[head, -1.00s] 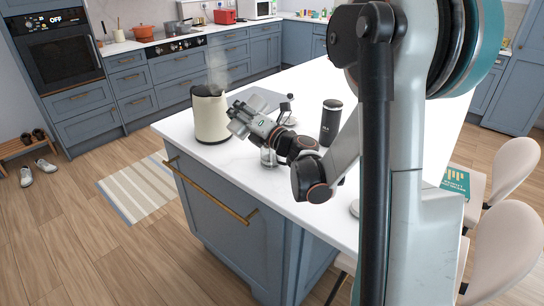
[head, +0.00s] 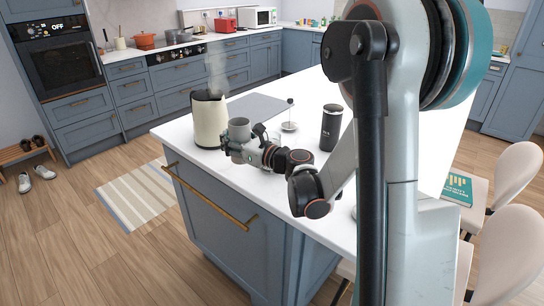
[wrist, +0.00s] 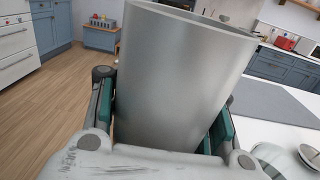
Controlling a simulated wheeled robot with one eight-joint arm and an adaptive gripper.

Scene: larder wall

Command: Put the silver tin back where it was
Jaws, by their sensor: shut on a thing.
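The silver tin (head: 239,128) is a plain grey cylinder, close to upright in the head view, just right of the cream kettle. My gripper (head: 232,146) is shut on it from the side. In the wrist view the tin (wrist: 180,75) fills the middle, leaning a little, between the two green-padded fingers of my gripper (wrist: 168,135). Its lower end is hidden by the gripper. I cannot tell whether the tin touches the worktop.
The steaming kettle (head: 210,122) stands close left of the tin. The island's front edge is near; the white worktop (head: 310,95) has free room farther back.

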